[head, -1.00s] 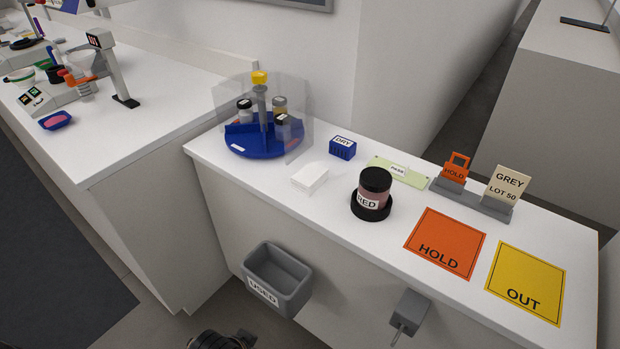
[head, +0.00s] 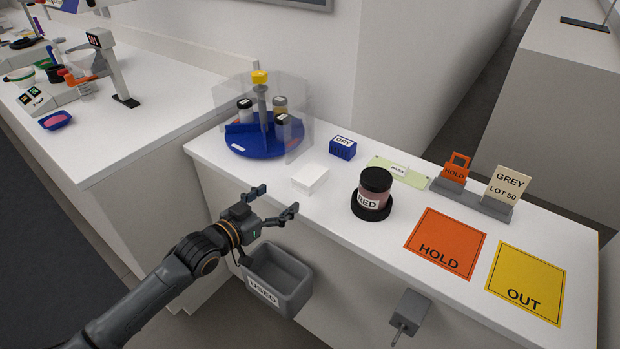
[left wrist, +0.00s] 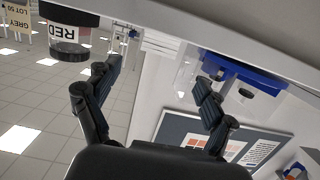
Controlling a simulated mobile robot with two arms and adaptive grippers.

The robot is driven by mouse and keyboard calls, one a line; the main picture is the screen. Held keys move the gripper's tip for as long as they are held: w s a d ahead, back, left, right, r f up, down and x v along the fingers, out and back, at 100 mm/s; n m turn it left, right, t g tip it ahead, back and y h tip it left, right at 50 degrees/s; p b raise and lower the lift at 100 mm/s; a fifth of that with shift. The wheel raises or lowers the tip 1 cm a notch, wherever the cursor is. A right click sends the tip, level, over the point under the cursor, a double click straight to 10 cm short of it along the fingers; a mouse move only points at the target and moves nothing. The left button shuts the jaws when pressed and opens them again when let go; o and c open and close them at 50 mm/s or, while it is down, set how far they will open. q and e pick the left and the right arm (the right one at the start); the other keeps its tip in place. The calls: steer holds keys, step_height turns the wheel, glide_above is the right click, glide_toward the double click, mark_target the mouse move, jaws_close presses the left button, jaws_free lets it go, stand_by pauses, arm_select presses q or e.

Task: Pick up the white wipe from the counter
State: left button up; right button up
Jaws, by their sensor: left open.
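The white wipe (head: 310,178) lies as a small white folded block on the white counter (head: 335,218), near its front edge. It is left of the jar marked RED (head: 374,188), which stands on a black round base. My left gripper (head: 277,200) is open and empty, just left of and in front of the wipe, by the counter's front edge and apart from the wipe. In the left wrist view its two spread fingers (left wrist: 158,76) show with nothing between them. The RED jar (left wrist: 68,45) appears upside down there. My right gripper is not in view.
A grey USED bin (head: 285,283) hangs on the counter front, just below my left gripper. A blue carousel (head: 240,146) with jars and clear panels stands behind left. A blue DRY block (head: 342,148) is behind the wipe. Orange HOLD (head: 445,243) and yellow OUT (head: 527,283) mats lie right.

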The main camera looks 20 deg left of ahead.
mark_target(310, 173)
arm_select(q)
steer(key=x, duration=1.3)
steer(key=shift+w+d+r+p, duration=0.15)
steer(key=shift+w+p, duration=0.1)
steer(key=shift+p, duration=0.05)
steer(key=c, duration=1)
